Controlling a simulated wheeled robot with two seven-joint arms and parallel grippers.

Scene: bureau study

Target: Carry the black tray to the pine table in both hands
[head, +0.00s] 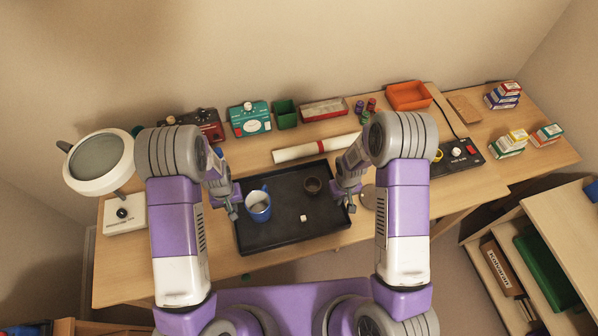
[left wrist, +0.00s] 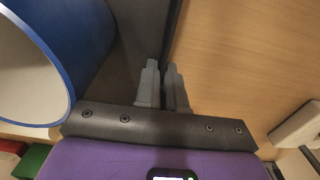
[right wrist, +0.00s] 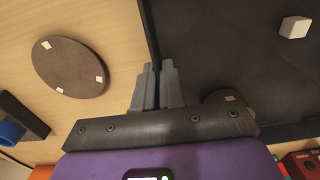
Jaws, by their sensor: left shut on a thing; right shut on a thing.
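The black tray (head: 285,238) is in front of me over a light wooden desk (head: 150,262); whether it rests on the wood or is just above it I cannot tell.
A rolled paper (head: 310,149) lies behind the tray. A round grey disc (right wrist: 70,67) lies beside the right gripper. A white lamp (head: 98,163) stands left. Several boxes sit along the back. A further light wood surface (head: 545,157) at the right has small boxes and some bare room.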

